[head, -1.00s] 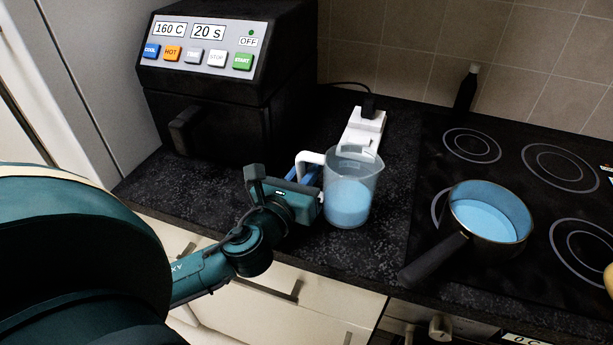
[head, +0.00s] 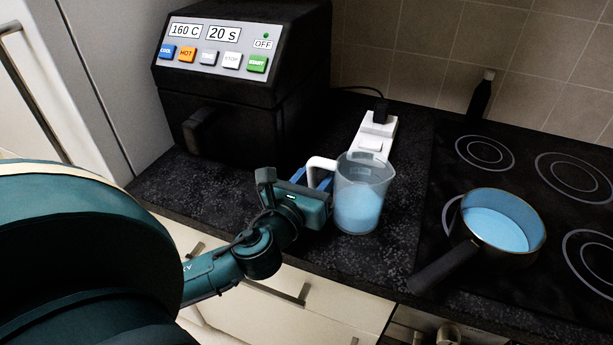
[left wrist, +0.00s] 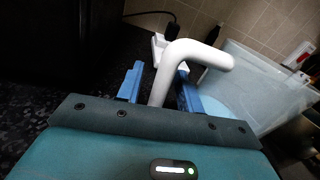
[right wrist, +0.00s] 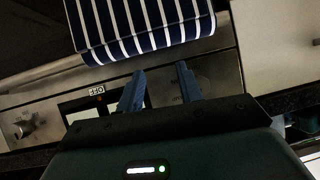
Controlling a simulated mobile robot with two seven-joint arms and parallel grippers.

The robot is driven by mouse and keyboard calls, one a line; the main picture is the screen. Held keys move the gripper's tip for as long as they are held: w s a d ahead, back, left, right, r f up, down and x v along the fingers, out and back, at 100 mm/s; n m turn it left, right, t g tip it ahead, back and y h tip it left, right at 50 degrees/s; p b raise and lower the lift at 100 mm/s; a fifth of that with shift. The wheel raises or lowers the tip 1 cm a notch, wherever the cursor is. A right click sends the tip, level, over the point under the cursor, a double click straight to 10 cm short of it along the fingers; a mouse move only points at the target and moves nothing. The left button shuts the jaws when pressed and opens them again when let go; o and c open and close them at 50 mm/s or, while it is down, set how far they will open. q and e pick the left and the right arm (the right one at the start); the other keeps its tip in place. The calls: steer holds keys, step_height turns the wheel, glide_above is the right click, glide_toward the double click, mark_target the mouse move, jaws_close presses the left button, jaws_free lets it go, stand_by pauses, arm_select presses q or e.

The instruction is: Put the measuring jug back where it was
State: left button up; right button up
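The clear measuring jug (head: 361,200), holding light blue contents, stands upright on the black counter (head: 290,240). Its white handle (head: 322,162) points left, toward my left gripper (head: 315,180). In the left wrist view the white handle (left wrist: 166,75) rises between the two blue fingers of my left gripper (left wrist: 160,88). These fingers are apart, with a visible gap on the handle's left side. Whether the right finger touches it is unclear. My right gripper (right wrist: 160,85) is open and empty in the right wrist view, facing an oven front; it is not seen in the head view.
A saucepan (head: 500,220) with light blue contents sits on the hob (head: 480,285) to the right, its handle toward the front edge. A white power strip (head: 375,135) lies behind the jug. A black fryer (head: 235,80) stands back left. A striped cloth (right wrist: 140,25) hangs on the oven.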

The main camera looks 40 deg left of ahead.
arm_select(q)
steer(key=s, duration=0.6)
steer(key=s+d+b, duration=0.1)
steer(key=s, duration=0.2)
steer(key=shift+s+d, duration=0.1)
steer(key=shift+s, duration=0.3)
steer(key=shift+s+d+r, duration=0.1)
steer(key=shift+s, duration=0.95)
arm_select(e)
steer(key=shift+a+f, duration=0.1)
steer(key=shift+s+f, duration=0.1)
steer(key=shift+s, duration=0.05)
